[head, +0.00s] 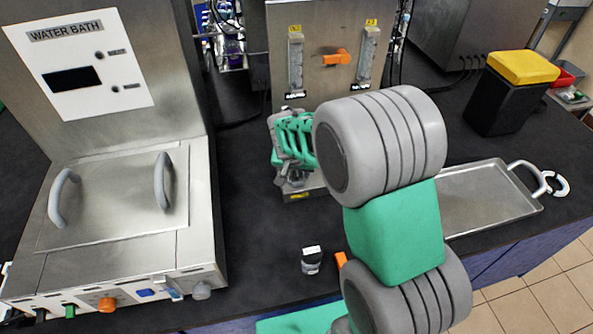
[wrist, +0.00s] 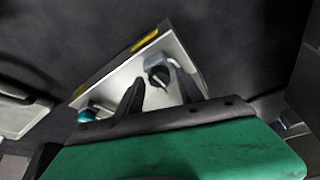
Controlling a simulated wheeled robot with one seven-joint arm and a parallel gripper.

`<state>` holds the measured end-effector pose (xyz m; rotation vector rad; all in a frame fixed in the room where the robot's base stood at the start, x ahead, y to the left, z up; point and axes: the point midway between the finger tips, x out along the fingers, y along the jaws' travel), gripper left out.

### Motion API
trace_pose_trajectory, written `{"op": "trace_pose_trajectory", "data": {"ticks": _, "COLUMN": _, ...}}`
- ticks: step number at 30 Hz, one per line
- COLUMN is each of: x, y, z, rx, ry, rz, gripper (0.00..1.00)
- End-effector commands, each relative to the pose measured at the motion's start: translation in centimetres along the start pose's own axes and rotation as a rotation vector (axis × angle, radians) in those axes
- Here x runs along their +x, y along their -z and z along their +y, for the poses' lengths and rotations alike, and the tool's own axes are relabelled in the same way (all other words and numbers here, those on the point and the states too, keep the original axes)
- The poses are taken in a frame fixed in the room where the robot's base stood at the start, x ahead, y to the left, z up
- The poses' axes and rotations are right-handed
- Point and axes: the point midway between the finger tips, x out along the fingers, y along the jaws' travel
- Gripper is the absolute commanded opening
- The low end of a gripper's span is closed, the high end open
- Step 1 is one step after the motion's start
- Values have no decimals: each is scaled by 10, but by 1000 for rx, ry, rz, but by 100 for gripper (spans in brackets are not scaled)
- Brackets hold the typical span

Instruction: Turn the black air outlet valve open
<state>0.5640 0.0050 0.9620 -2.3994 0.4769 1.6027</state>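The black air outlet valve (wrist: 157,73) is a dark round knob with a grey fitting on a metal panel (wrist: 120,85), seen in the wrist view. My gripper (wrist: 159,80) has its two dark fingers apart, pointing at the panel, with the black knob between and slightly beyond their tips. I cannot tell whether either finger touches the knob. In the head view, my green and grey gripper (head: 290,178) is low in front of the metal bioreactor unit (head: 314,90), and it and my arm hide the black valve.
A teal knob (wrist: 86,116) sits at the panel's left end. An orange valve (head: 337,57) is between two flow meters above. A water bath (head: 120,195) stands left, a small jar (head: 311,261) in front, a metal tray (head: 485,196) and yellow-lidded black bin (head: 510,95) right.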

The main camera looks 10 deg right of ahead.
Motion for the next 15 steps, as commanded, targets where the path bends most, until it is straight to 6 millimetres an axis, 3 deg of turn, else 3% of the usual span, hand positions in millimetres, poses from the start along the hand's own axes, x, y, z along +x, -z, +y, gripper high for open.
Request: {"op": "trace_pose_trajectory", "data": {"ticks": 15, "x": 0, "y": 0, "z": 0, "rx": 0, "ry": 0, "rz": 0, "gripper": 0}}
